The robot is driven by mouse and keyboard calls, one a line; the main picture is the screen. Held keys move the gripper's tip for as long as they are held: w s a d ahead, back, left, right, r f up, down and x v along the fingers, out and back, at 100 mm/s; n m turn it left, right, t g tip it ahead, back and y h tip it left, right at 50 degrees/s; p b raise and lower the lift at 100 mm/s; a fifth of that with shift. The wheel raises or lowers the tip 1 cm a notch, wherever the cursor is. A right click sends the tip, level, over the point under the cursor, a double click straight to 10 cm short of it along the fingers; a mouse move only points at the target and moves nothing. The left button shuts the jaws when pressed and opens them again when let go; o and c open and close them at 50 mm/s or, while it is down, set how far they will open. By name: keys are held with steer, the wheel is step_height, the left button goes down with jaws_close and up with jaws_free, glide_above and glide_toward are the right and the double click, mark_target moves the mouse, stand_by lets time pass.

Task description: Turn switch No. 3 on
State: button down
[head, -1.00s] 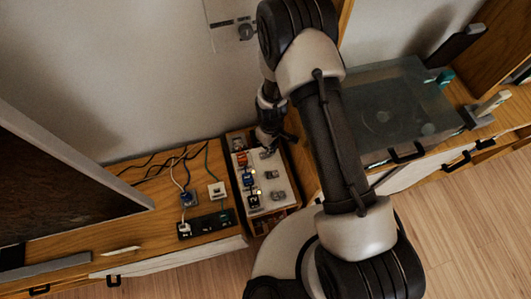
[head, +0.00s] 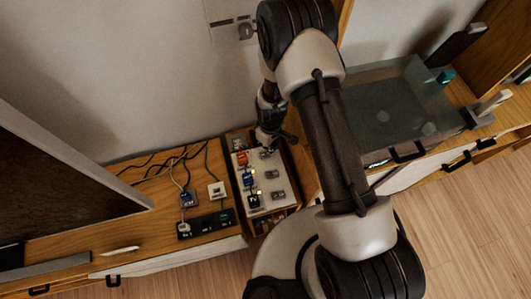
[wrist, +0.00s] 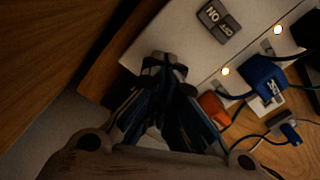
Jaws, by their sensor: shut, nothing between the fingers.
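A white switch panel (head: 264,188) stands in a wooden box between two cabinets. In the head view two grey rocker switches show clear, a middle one (head: 272,174) and a near one (head: 278,195). My gripper (head: 268,147) is over the far end of the panel, by the orange plug (head: 241,158). In the wrist view my gripper (wrist: 165,62) is shut and empty, its fingertips over the white panel. What is under them is hidden. A switch marked ON and OFF (wrist: 218,20) lies beyond them. I cannot read which switch is No. 3.
A blue plug (wrist: 262,75) and a black plug (head: 253,202) sit in the panel beside the orange one. Two small lights glow there. A black strip (head: 207,225) and loose cables lie to the left. A glass-lidded case (head: 395,105) stands to the right.

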steer(key=shift+f+b, duration=0.85)
steer(key=shift+f, duration=0.35)
stand_by(0.4)
steer(key=shift+r+p, duration=2.4)
steer(key=shift+r, duration=1.15)
